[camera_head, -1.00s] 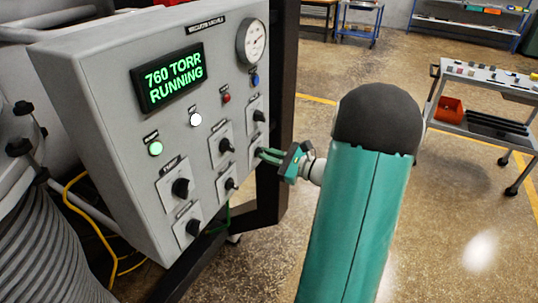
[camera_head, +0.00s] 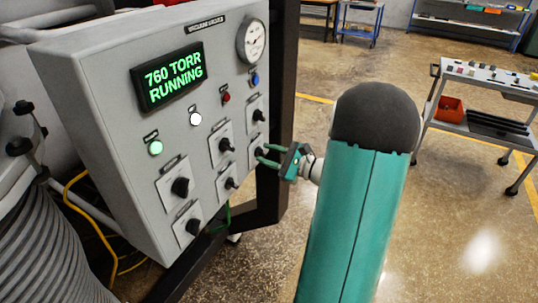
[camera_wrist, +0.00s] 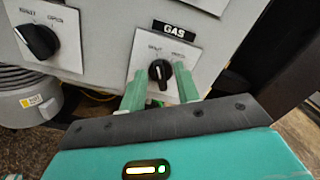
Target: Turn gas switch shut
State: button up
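The gas switch (camera_wrist: 160,72) is a black rotary knob on a light plate under a black "GAS" label (camera_wrist: 175,29). Small words flank it, apparently SHUT at the left and OPEN at the right. Its pale mark stands roughly upright in the wrist view. My gripper (camera_wrist: 159,82) is open, with one green finger at each side of the knob and gaps showing between. Whether the fingertips reach the knob's depth is hard to tell. In the body view my gripper (camera_head: 266,156) is at the panel's lower right, partly covering the gas switch (camera_head: 258,148).
The grey control panel (camera_head: 105,100) carries a display (camera_head: 168,76) reading "760 TORR RUNNING", a gauge (camera_head: 251,40) and several other knobs close by. Another knob (camera_wrist: 37,41) is left of the gas switch. A dark frame post (camera_head: 283,90) stands right behind the panel.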

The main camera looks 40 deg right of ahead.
jog(key=v, duration=1.3)
jog(key=shift+s+d, duration=0.2)
jog(key=shift+s, duration=0.1)
